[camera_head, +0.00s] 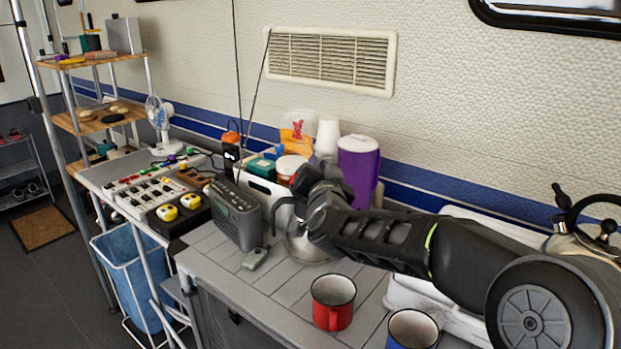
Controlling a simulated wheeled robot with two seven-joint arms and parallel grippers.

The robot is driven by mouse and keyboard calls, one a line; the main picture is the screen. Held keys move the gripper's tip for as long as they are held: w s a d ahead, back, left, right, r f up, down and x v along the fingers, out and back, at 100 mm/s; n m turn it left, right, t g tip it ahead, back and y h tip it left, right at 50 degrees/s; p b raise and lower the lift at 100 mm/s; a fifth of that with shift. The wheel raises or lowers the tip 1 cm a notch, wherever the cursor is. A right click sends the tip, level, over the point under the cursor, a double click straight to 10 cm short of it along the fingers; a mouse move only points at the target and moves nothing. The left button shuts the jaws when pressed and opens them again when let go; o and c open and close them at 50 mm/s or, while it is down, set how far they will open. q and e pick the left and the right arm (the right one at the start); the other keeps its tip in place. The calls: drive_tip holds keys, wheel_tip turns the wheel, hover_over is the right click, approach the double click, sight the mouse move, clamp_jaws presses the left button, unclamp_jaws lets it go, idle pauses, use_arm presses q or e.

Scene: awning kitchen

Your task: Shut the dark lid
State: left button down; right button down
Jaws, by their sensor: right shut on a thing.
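A silver kettle (303,246) stands on the grey slatted counter (238,270), with its dark handle (280,214) on its left side. A dark piece that looks like its lid (304,180) shows raised above the kettle, at the tip of my right gripper. My right gripper (311,200) reaches in from the right over the kettle and is shut on this dark lid. The gripper and arm hide much of the kettle's top, so the lid's exact angle cannot be told. My left gripper is not in view.
A grey radio (235,214) stands close left of the kettle. A red mug (333,303) and a blue mug (412,330) stand in front. A purple container (358,168) and a white box (262,190) stand behind. Some counter is clear at the front left.

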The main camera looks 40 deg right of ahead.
drive_tip(key=shift+s+d+f+m+b, duration=0.15)
drive_tip(key=shift+d+f+m+b, duration=0.05)
drive_tip(key=shift+f+m+b, duration=0.4)
drive_tip(key=c, duration=1.6)
unclamp_jaws()
drive_tip(key=shift+o, duration=0.5)
drive_tip(key=shift+r, duration=0.15)
drive_tip(key=v, duration=0.7)
drive_tip(key=shift+s+a, duration=0.15)
drive_tip(key=shift+s, duration=0.25)
drive_tip(key=shift+r, duration=0.1)
